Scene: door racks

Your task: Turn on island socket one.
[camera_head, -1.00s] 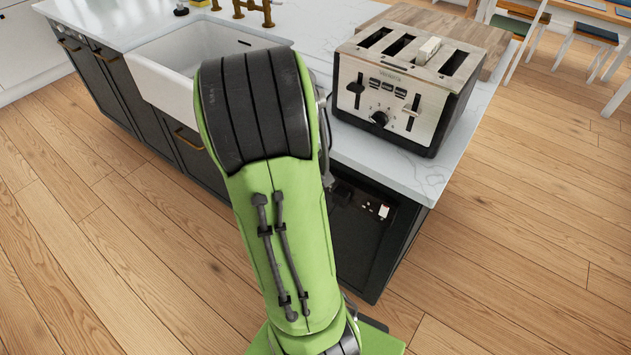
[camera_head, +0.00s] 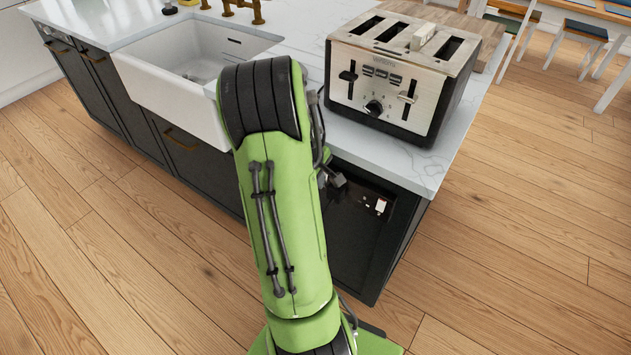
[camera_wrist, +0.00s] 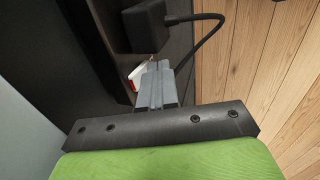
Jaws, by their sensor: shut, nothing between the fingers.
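In the wrist view my gripper (camera_wrist: 158,72) is shut and empty. Its grey fingertips are beside a small white and red switch piece (camera_wrist: 138,76) on the dark socket panel; I cannot tell whether they touch. A black plug (camera_wrist: 148,27) with a black cable sits just beyond the fingertips. In the head view the socket, with a small white switch (camera_head: 380,206), is on the dark end panel of the island, under the worktop. My green arm hides part of that panel, and the fingertips cannot be made out there.
A four-slot toaster (camera_head: 400,75) stands on the white worktop (camera_head: 415,168) above the socket. A white sink (camera_head: 185,65) lies to the left, behind my arm. The wooden floor (camera_head: 520,240) to the right is clear.

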